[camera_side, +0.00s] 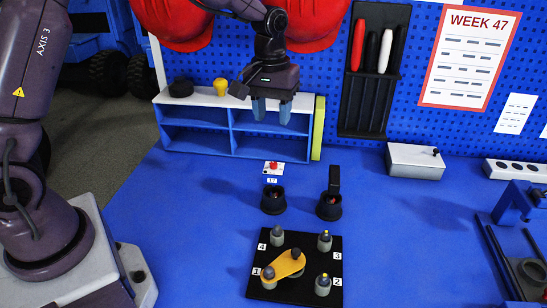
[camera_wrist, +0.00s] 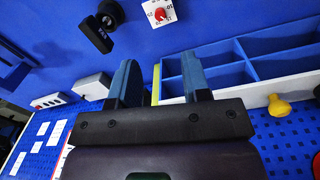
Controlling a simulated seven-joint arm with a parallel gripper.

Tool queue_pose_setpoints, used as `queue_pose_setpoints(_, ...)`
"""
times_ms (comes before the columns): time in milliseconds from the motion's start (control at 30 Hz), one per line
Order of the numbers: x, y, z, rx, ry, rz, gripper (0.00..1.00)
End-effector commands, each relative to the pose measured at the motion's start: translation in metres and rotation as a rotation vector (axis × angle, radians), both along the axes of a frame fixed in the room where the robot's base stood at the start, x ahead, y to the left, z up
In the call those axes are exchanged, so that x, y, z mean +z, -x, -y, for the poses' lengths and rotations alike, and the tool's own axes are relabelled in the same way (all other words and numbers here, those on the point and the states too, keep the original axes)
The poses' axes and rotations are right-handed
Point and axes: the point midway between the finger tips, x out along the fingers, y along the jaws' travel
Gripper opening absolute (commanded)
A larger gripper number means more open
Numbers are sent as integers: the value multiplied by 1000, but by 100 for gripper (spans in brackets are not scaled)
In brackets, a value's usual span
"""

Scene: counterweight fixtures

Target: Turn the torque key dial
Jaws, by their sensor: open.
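The dial is a small white plate with a red knob (camera_side: 273,166) on the blue table, in front of the shelf. It also shows at the top of the wrist view as a red knob on a white numbered face (camera_wrist: 158,14); the numbers are partly cut off. My gripper (camera_side: 272,110) is open and empty, its two blue fingers pointing down. It hangs in the air in front of the shelf, above and apart from the dial. In the wrist view my gripper (camera_wrist: 156,65) has a clear gap between its fingers.
A black plate (camera_side: 308,264) with numbered posts and an orange arm (camera_side: 285,265) lies nearer still. A blue shelf (camera_side: 225,138) stands behind. A grey box (camera_side: 415,161) is at right.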

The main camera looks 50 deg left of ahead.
Motion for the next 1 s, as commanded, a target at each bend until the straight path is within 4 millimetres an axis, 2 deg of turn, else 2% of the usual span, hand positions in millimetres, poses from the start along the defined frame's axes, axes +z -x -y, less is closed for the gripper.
queue_pose_setpoints(300, -67, 1, 2, -3, 1, -7, 43)
queue_pose_setpoints(500, -99, 0, 2, -4, 0, -5, 43)
queue_pose_setpoints(700, -113, -1, 3, -3, 0, -2, 43)
queue_pose_setpoints(967, -114, -1, 3, -4, 0, 0, 43)
queue_pose_setpoints(1000, -114, -1, 3, -4, 0, 0, 41)
